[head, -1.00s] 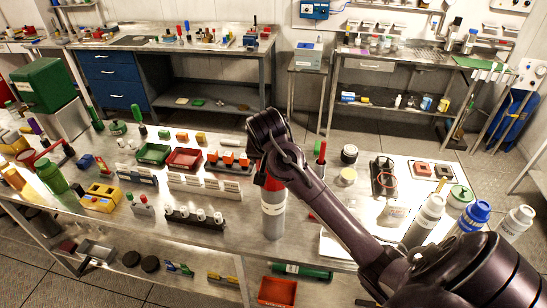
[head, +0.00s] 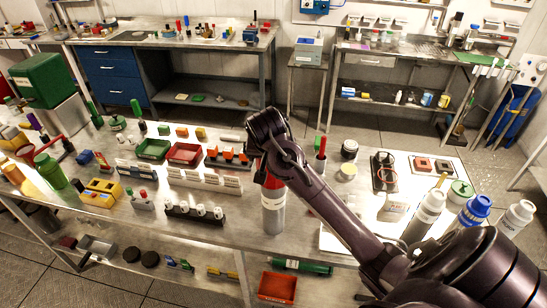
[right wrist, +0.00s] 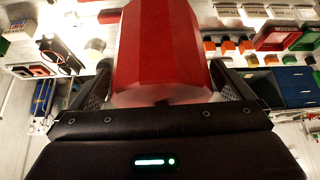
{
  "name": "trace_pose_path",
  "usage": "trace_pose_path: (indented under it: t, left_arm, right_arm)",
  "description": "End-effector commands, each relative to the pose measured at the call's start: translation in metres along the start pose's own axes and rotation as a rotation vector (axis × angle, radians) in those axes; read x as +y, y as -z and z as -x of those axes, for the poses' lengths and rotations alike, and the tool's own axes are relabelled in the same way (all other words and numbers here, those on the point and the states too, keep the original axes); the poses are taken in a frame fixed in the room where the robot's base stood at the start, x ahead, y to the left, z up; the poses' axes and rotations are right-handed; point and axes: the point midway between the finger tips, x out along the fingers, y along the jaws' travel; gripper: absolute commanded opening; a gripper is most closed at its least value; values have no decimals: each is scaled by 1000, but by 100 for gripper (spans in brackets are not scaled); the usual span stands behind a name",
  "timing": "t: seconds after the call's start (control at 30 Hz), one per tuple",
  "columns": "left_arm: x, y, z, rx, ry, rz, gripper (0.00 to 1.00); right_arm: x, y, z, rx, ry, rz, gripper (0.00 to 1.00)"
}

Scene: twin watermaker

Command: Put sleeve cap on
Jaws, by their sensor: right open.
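A grey cylinder (head: 273,218) stands upright near the front edge of the middle table. A red sleeve cap (head: 273,187) is at its top; the cap is partly hidden by my right arm, so I cannot tell how fully it is seated. My right gripper (head: 264,165) is at the cap from above and behind. In the right wrist view the red cap (right wrist: 160,50) fills the space between the two fingers, one on each side. The fingers look spread around it, and the gripper is open. My left gripper is not in view.
Left of the cylinder are a white rack (head: 205,180), a dark rack with white-topped pieces (head: 196,221) and a red tray (head: 185,153). A red-topped stick (head: 320,155) stands close to my right arm. Several bottles, one blue-capped (head: 475,210), stand at the right.

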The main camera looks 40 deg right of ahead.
Motion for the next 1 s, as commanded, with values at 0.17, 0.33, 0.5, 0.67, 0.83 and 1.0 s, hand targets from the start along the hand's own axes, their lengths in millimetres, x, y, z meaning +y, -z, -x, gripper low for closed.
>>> trace_pose_path:
  t: [0.17, 0.33, 0.5, 0.67, 0.83, 1.0]
  left_arm:
    - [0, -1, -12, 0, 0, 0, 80]
    - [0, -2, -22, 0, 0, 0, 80]
    - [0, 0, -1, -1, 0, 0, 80]
    - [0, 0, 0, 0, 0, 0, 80]
    - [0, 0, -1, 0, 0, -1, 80]
    - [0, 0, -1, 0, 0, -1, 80]
  right_arm:
    - [0, 0, 21, 6, 3, 0, 100]
    - [0, 0, 51, 6, 4, -1, 100]
    - [0, 1, 74, 1, 1, 1, 100]
    - [0, 0, 77, 0, 0, 0, 100]
    - [0, 0, 76, 1, 1, 0, 100]
    - [0, 0, 76, 1, 1, 0, 100]
